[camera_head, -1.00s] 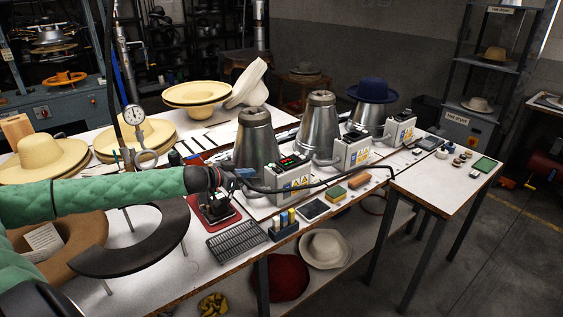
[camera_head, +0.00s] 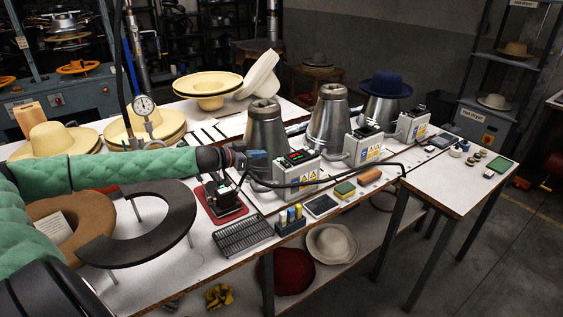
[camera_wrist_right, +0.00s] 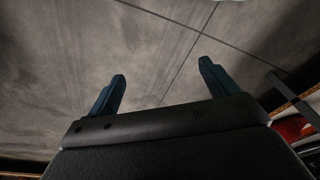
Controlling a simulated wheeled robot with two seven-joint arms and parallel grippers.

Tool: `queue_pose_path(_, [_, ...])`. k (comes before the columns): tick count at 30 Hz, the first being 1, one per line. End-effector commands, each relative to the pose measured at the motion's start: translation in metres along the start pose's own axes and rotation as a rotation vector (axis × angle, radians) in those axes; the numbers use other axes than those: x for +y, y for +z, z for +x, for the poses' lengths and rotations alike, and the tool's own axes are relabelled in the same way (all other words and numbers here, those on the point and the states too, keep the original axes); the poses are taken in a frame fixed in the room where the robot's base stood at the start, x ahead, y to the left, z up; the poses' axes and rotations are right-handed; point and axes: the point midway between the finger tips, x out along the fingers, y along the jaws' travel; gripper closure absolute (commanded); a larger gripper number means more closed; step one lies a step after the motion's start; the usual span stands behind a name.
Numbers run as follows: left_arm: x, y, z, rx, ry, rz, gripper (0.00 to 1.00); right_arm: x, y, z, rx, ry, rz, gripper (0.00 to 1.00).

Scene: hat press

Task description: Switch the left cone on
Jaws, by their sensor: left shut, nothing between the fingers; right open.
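The left cone (camera_head: 265,128) is a grey metal cone on the table, nearest of three in a row. Its white control box (camera_head: 297,176) stands in front of it, with yellow warning labels and a dark top panel showing small red and green marks. My left gripper (camera_head: 258,161) is shut and empty, in front of the cone's lower part and just left of the box. I cannot tell whether it touches the box; the fingertips are small and dark there. My right gripper (camera_wrist_right: 161,70) is open and empty above the grey floor in the right wrist view.
The middle cone (camera_head: 328,120) and a third cone under a blue hat (camera_head: 386,85) stand behind to the right. A black cable (camera_head: 350,168) arcs past the box. A red stand (camera_head: 220,208), black rack (camera_head: 243,236) and bottle holder (camera_head: 290,222) sit in front.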

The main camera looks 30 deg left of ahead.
Motion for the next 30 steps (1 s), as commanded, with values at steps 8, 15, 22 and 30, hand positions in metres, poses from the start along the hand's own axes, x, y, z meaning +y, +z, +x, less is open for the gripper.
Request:
queue_pose_path(8, [0.000,-0.002,0.008,0.003,0.000,0.000,1.00,-0.004,0.008,0.015,-0.003,-0.003,0.003,0.14])
queue_pose_path(15, [0.000,-0.002,0.015,0.002,0.001,0.001,1.00,-0.012,0.015,0.024,0.001,-0.011,0.007,0.14])
queue_pose_path(22, [0.001,-0.003,0.024,0.002,0.001,0.000,1.00,0.002,0.014,0.037,0.012,0.006,-0.004,0.14])
queue_pose_path(30, [0.001,-0.003,0.037,0.002,0.001,0.000,1.00,0.006,0.025,0.054,0.020,0.012,-0.008,0.14])
